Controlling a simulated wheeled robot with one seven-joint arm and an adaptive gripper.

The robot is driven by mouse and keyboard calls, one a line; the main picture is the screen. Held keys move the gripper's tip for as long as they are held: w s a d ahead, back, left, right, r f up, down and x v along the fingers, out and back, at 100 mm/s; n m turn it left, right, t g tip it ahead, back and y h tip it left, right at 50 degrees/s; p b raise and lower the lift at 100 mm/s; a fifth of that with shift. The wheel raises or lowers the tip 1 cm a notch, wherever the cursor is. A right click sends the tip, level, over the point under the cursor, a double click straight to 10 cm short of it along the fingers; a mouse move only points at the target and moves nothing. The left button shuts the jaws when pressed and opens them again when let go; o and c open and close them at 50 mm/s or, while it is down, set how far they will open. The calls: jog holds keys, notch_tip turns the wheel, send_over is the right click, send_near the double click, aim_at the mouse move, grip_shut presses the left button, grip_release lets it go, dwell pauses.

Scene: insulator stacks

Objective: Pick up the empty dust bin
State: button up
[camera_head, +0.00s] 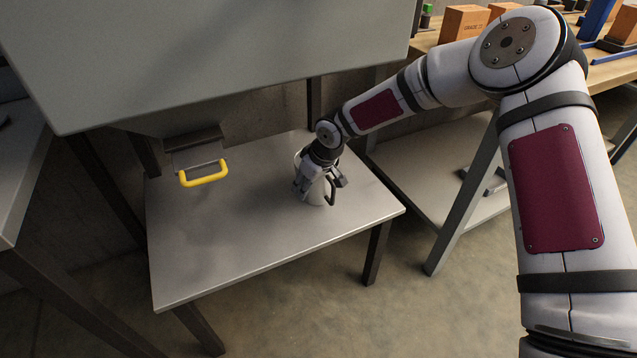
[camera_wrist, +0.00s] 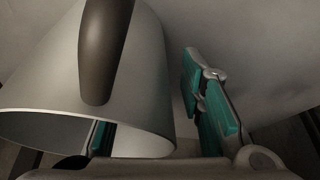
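The dust bin (camera_head: 317,193) is a pale grey round container standing on a low metal table (camera_head: 230,235), largely covered by my gripper (camera_head: 320,187). In the wrist view the bin (camera_wrist: 150,75) fills the left side, with its open rim towards the camera and a dark handle (camera_wrist: 104,50) on its side. My gripper (camera_wrist: 160,110) is open across the bin's wall. One teal-padded finger shows inside the mouth; the other is outside, on the right, with a gap to the wall. The bin's inside is mostly hidden, so I cannot tell its contents.
A large grey cabinet (camera_head: 210,60) overhangs the table's back left. Beneath it is a chute flap with a yellow handle (camera_head: 204,174). A workbench (camera_head: 440,38) with orange blocks stands at the right. The table's left and front are clear.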

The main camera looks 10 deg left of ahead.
grip_shut()
jog(key=shift+r, duration=0.1)
